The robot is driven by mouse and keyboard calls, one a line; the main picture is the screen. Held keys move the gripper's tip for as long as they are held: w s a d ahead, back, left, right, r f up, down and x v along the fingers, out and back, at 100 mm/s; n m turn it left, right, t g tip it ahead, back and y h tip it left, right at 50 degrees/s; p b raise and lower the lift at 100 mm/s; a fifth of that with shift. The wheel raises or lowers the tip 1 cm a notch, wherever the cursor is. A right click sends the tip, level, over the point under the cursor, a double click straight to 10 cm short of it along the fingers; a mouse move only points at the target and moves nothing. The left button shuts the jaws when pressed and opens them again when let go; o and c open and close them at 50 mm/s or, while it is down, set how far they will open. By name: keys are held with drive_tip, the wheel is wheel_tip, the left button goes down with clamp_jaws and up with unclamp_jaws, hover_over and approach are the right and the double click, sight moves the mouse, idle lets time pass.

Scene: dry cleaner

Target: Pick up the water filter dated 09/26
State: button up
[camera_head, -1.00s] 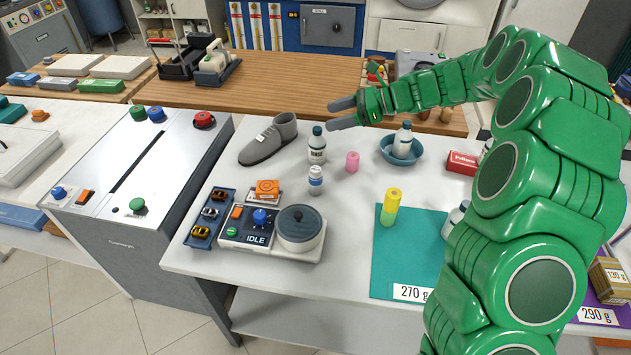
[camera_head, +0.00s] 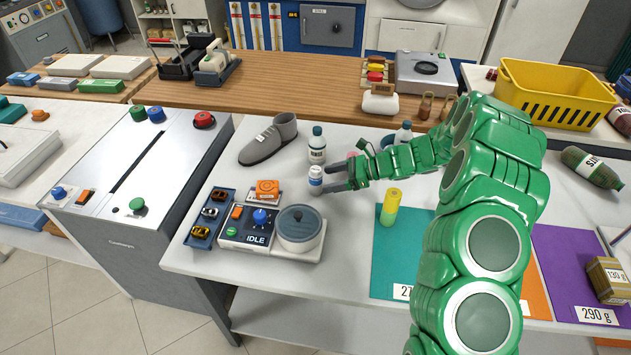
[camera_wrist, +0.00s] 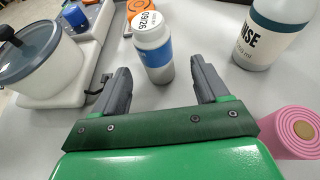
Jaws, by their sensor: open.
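The water filter (camera_wrist: 154,52) is a small white cylinder with a blue band, and its top reads 09/26 in the wrist view. It stands upright on the white table in the head view (camera_head: 315,176). My gripper (camera_wrist: 160,75) is open, with one grey finger on each side of the near part of the filter in the wrist view. The filter's body lies between and just beyond the fingertips. In the head view my gripper (camera_head: 326,178) is at the filter's right side. Whether a finger touches the filter cannot be told.
A white bottle with a dark cap (camera_head: 317,147) stands just behind the filter. A pink roll (camera_wrist: 297,130) is close on the right. A device with a round grey-lidded pot (camera_head: 300,230) is to the front left, and a grey shoe (camera_head: 268,140) behind left.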

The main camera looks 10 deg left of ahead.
sight(310, 183)
drive_tip(key=shift+r+x, duration=0.2)
drive_tip(key=shift+x, duration=3.5)
drive_tip(key=shift+s+a, duration=0.1)
drive_tip(key=shift+s, duration=0.1)
drive_tip(key=c, duration=1.1)
